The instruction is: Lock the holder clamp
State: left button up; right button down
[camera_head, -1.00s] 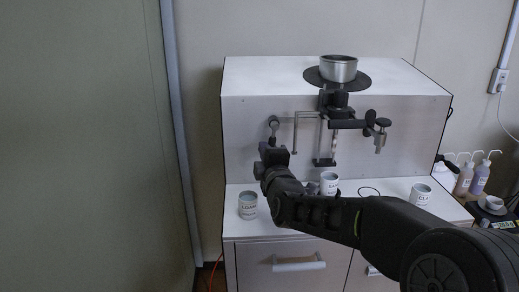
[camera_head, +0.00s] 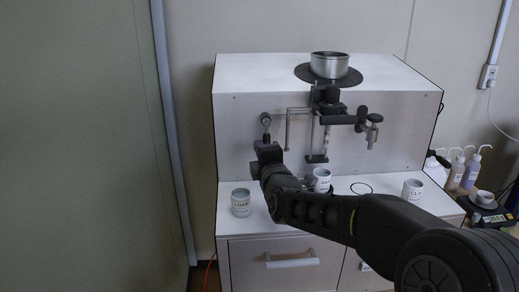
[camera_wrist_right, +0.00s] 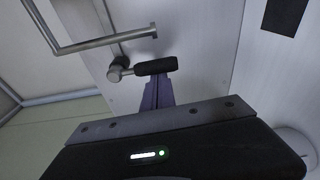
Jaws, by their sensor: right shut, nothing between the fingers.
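A small lever with a black grip and metal pivot (camera_wrist_right: 155,66) is on the analyser's pale front panel in the right wrist view; it also shows in the head view (camera_head: 265,119), left of a bent metal rod (camera_head: 287,128). My right gripper (camera_wrist_right: 157,90), with purple fingers, is shut and empty. Its tips are right at the lever's black grip; whether they touch it I cannot tell. In the head view my right gripper (camera_head: 266,150) is just below the lever. A black holder arm with a knobbed clamp (camera_head: 371,122) sticks out at the right. My left gripper is not in view.
A metal pot (camera_head: 329,65) stands on top of the analyser (camera_head: 240,72). Labelled cans (camera_head: 240,202) (camera_head: 412,190) and a third can (camera_head: 322,177) stand on the shelf, close to my right forearm. Bottles (camera_head: 470,172) are at the far right.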

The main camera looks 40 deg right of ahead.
jog(key=b+v, duration=0.1)
jog(key=v, duration=0.6)
jog(key=shift+s, duration=0.35)
jog(key=shift+a+r, duration=0.15)
jog(key=shift+r, duration=0.05)
